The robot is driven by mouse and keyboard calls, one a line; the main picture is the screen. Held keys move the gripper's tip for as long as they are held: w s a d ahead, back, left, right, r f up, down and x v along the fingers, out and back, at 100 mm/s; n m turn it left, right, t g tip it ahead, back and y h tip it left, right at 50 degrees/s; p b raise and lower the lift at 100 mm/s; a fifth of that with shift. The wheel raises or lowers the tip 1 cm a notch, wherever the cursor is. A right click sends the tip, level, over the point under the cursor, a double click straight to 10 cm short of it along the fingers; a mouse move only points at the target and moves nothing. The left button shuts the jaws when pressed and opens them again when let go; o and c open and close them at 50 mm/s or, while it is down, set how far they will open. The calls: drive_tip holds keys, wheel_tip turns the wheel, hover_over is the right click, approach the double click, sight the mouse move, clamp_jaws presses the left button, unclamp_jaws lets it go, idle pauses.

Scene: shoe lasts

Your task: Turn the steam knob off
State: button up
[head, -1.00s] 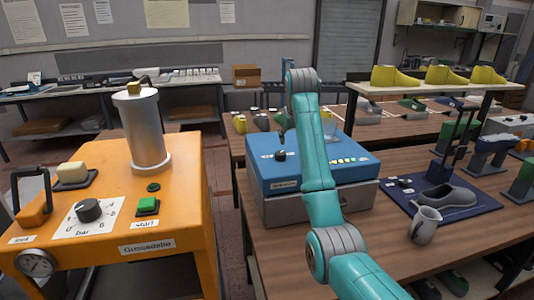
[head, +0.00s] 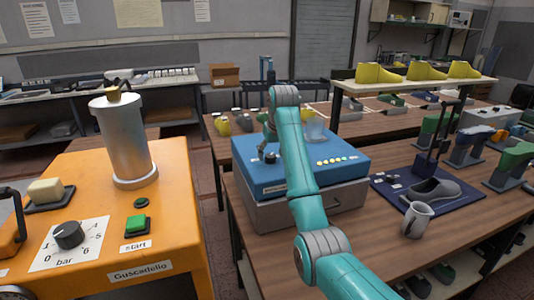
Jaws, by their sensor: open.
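A round black knob (head: 68,235) sits on a white dial plate marked with numbers and "bar", on the orange machine (head: 178,215) at the left. A second dark knob-like thing (head: 270,157) sits on the blue box (head: 298,178) in the middle. No readable label says which one is the steam knob. My gripper (head: 265,149) is small and partly hidden behind my teal arm. It is open, over the left part of the blue box, close to the dark thing there. I cannot tell whether they touch. It is well away from the knob on the orange machine.
A metal cylinder (head: 126,142) and a green start button (head: 137,223) stand on the orange machine. A floor gap separates machine and table.

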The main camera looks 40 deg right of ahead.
drive_tip(key=shift+w+f, duration=0.15)
drive_tip(key=shift+f, duration=0.35)
drive_tip(key=c, duration=1.1)
drive_tip(key=shift+d, duration=0.1)
drive_tip(key=shift+c, duration=0.2)
